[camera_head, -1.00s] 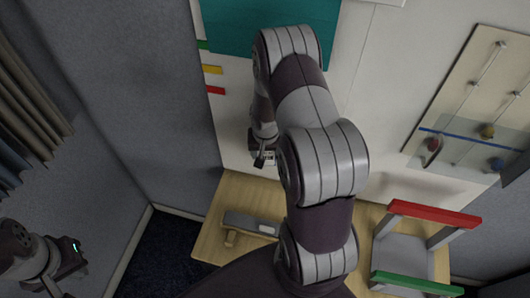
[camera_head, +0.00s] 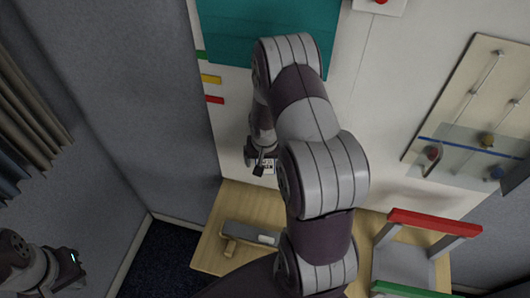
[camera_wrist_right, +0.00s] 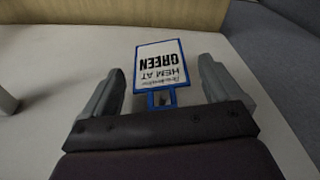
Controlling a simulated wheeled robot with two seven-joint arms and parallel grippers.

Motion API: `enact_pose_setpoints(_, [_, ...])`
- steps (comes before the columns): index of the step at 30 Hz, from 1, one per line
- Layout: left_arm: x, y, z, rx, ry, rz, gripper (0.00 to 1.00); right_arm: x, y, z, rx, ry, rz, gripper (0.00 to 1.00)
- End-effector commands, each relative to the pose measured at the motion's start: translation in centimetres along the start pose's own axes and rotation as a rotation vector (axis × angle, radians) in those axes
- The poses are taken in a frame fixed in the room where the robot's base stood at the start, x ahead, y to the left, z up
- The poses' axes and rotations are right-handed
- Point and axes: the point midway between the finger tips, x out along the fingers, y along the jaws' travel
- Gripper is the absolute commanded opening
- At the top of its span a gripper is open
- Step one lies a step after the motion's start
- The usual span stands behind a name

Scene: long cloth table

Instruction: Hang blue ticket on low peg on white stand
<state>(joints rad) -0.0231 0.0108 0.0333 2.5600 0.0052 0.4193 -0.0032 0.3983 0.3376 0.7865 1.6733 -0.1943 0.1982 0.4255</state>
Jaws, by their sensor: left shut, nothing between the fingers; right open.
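The blue ticket (camera_wrist_right: 162,70) is a white card with a blue frame and the printed words "HEM AT GREEN", upside down in the right wrist view. Its holed blue tab (camera_wrist_right: 162,98) points toward my right gripper (camera_wrist_right: 161,85). That gripper is open, with one finger on each side of the ticket and gaps between. In the head view my right gripper (camera_head: 260,165) is in front of the white upright panel (camera_head: 345,110), above the table. I cannot tell whether the ticket rests on a peg. My left gripper (camera_head: 72,270) is shut and empty at the lower left.
A wooden table (camera_head: 232,200) carries a grey-topped block (camera_head: 250,233) and a grey tray with a red bar (camera_head: 435,223) and a green bar (camera_head: 405,290). A pale board with rods and knobs (camera_head: 470,110) is at right. Green, yellow and red tabs (camera_head: 210,78) line the panel's left edge.

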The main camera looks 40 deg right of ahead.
Motion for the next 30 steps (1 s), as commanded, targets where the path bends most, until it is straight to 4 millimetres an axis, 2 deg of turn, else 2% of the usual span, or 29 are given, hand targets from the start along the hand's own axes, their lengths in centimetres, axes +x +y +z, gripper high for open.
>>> enact_pose_setpoints(5, [1.0, 0.0, 0.1, 0.0, 0.0, 0.0, 0.0, -3.3, -0.1, -0.1, 0.002, 0.007, -0.002, 0.92])
enact_pose_setpoints(12, [2.3, 0.0, 0.3, 0.0, 0.0, 0.0, 0.0, -9.0, 0.0, 0.0, 0.0, 0.006, -0.002, 0.92])
enact_pose_setpoints(15, [2.5, 0.0, 0.3, 0.0, 0.0, 0.0, 0.0, -10.7, 0.0, -0.1, 0.002, 0.004, -0.002, 0.92])
enact_pose_setpoints(19, [2.6, 0.0, 0.3, 0.0, 0.0, 0.0, 0.0, -11.7, 0.0, 0.0, 0.001, 0.001, -0.001, 0.92])
enact_pose_setpoints(26, [2.6, 0.0, 0.3, 0.0, 0.0, 0.0, 0.0, -11.9, 0.0, 0.0, -0.021, 0.004, -0.002, 0.92])
enact_pose_setpoints(29, [3.1, 0.0, 0.4, 0.0, 0.0, 0.0, 0.0, -11.2, 0.0, 3.1, -0.138, -0.029, -0.011, 0.92])
enact_pose_setpoints(30, [4.1, 0.0, 0.5, 0.0, 0.001, 0.0, 0.0, -10.6, -0.9, 5.2, -0.216, -0.039, -0.022, 0.92])
